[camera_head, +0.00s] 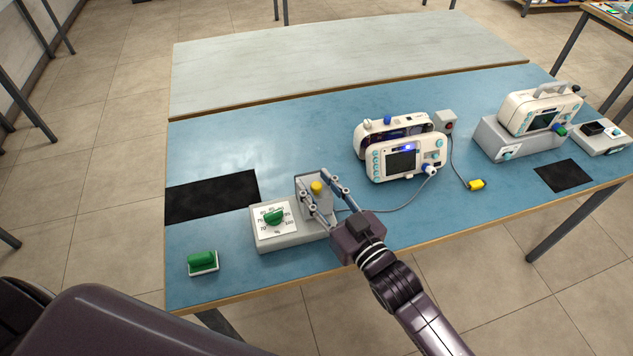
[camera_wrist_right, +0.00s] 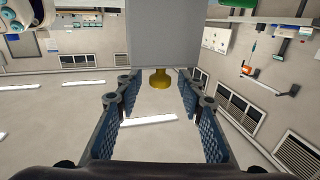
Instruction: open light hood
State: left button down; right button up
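The light hood (camera_head: 311,208) looks like a grey upright box with a yellow knob (camera_head: 317,187), at the right end of a pale tester base (camera_head: 290,239). The base has a dial plate with a green knob (camera_head: 273,217). My right gripper (camera_head: 315,181) is open, with its fingers on either side of the yellow knob. In the right wrist view, the grey hood (camera_wrist_right: 163,35) fills the top middle, and the yellow knob (camera_wrist_right: 160,79) sits between the open fingers (camera_wrist_right: 158,92), with gaps on both sides. I cannot tell whether a finger touches the hood. My left gripper is not in view.
The blue table (camera_head: 330,120) holds a small green-topped block (camera_head: 202,262), a black mat (camera_head: 212,196), a white monitor (camera_head: 407,162) with a cable and yellow plug (camera_head: 476,184), and another monitor (camera_head: 540,108) on a grey base at the right. The table's left back area is clear.

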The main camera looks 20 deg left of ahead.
jog(key=shift+w+a, duration=0.1)
jog(key=shift+w, duration=0.05)
jog(key=shift+c, duration=0.4)
grip_shut()
